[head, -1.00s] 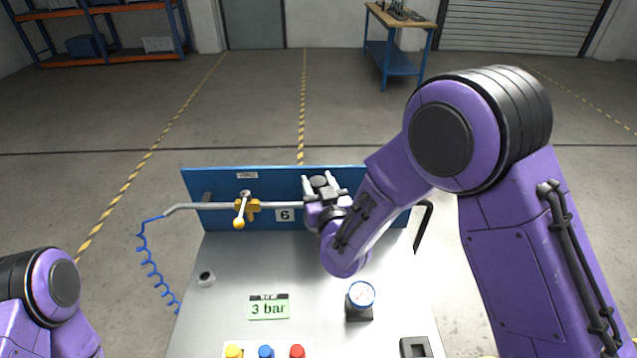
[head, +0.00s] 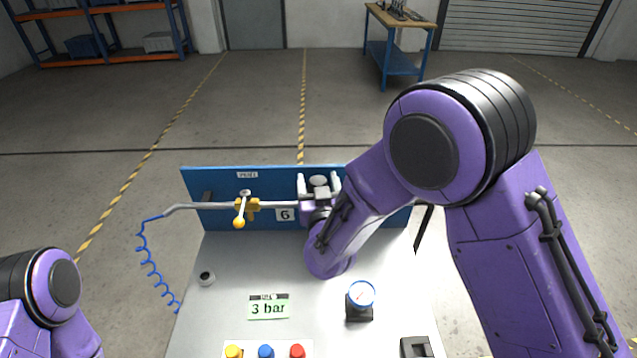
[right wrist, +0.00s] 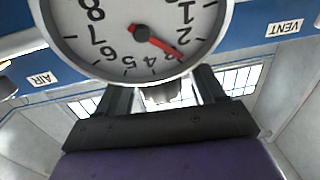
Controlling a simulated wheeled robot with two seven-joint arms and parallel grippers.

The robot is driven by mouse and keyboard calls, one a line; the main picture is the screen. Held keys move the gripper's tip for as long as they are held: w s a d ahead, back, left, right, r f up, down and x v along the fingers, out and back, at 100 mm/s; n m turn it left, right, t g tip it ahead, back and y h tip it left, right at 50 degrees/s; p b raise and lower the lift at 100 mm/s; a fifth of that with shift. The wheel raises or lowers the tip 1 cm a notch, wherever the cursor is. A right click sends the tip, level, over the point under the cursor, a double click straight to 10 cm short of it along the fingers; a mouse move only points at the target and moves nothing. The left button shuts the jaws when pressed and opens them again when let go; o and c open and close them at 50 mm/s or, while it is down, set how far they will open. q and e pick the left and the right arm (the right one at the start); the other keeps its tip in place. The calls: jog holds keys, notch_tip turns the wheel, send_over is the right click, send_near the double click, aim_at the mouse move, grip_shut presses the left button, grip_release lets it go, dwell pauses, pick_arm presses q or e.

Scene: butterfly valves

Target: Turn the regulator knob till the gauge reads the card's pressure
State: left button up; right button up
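The card (head: 268,307) on the bench reads 3 bar. A white gauge dial (right wrist: 120,40) fills the top of the right wrist view, upside down; its red needle lies over the 3 mark. My arm seems to hide this dial in the head view. My right gripper (head: 319,186) is at the blue panel with its fingers apart around a pale round knob (head: 319,180). The knob also shows between the fingers in the right wrist view (right wrist: 162,97), with gaps visible beside it. My left arm shows at the lower left; its gripper is out of view.
A pipe with a yellow-handled valve (head: 240,212) runs along the blue panel (head: 225,221). A small gauge (head: 361,293) stands on a black block, right of the card. Yellow, blue and red buttons (head: 265,351) line the front edge.

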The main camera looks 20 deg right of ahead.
jog(key=shift+s+a+f, duration=0.1)
jog(key=shift+s, duration=0.15)
jog(key=s+a+b, duration=0.1)
jog(key=s+b, duration=0.2)
jog(key=s, duration=0.6)
jog(key=shift+s+a, duration=0.4)
jog(key=shift+s, duration=0.1)
